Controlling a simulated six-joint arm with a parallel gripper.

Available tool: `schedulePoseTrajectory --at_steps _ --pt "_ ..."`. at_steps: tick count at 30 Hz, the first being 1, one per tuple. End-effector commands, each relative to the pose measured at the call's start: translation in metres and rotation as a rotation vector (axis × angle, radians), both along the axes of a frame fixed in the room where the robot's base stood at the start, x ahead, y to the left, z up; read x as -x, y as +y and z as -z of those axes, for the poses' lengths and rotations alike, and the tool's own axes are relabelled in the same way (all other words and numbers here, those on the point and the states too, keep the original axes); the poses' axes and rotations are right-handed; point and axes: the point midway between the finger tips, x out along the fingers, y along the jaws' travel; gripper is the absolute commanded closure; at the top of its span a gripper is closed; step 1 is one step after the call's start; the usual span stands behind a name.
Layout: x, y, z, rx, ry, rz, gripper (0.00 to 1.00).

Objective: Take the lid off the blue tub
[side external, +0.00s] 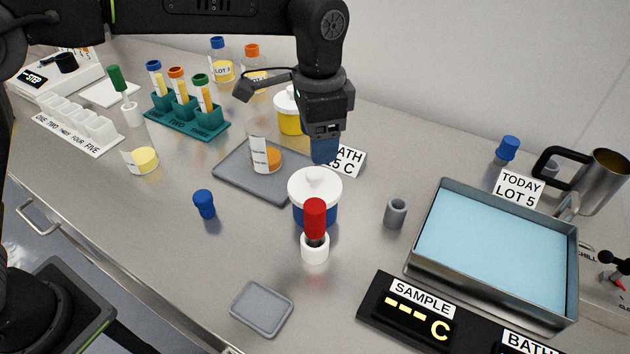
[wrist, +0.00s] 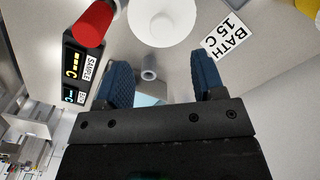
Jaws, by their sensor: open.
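The blue tub (side external: 328,216) stands on the bench in the side view, behind a red-handled tool. Its white lid (side external: 314,188) with a knob on top sits on it. In the wrist view the white lid (wrist: 163,18) shows at the top, cut off by the frame edge. My gripper (side external: 325,150) hangs above and a little behind the lid, apart from it. In the wrist view its two blue fingers (wrist: 166,84) are spread with nothing between them. The tub's blue body is partly hidden by the tool.
The red-handled tool (side external: 315,220) stands in a white holder close in front of the tub. A grey tray (side external: 228,168) with a jar lies left. A BATH 15 C sign (side external: 350,160) stands behind. A grey cup (side external: 395,213) and a water bath (side external: 415,258) are right.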

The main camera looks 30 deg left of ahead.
Motion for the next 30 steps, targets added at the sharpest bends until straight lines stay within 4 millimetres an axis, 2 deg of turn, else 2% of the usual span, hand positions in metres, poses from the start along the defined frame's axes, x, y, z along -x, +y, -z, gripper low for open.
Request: schedulePoseTrajectory --at_steps 3,11,19,23,29,30 --pt "0.0 0.0 0.019 -0.001 0.001 -0.001 0.37" --pt "0.0 0.002 0.038 0.0 0.0 -0.002 0.37" --pt "0.001 0.005 0.075 0.0 0.0 -0.002 0.37" --pt "0.001 0.005 0.082 0.001 -0.002 -0.002 0.37" --pt "0.001 0.005 0.082 0.001 -0.002 -0.002 0.37" --pt "0.001 0.005 0.082 0.001 -0.002 -0.002 0.41"
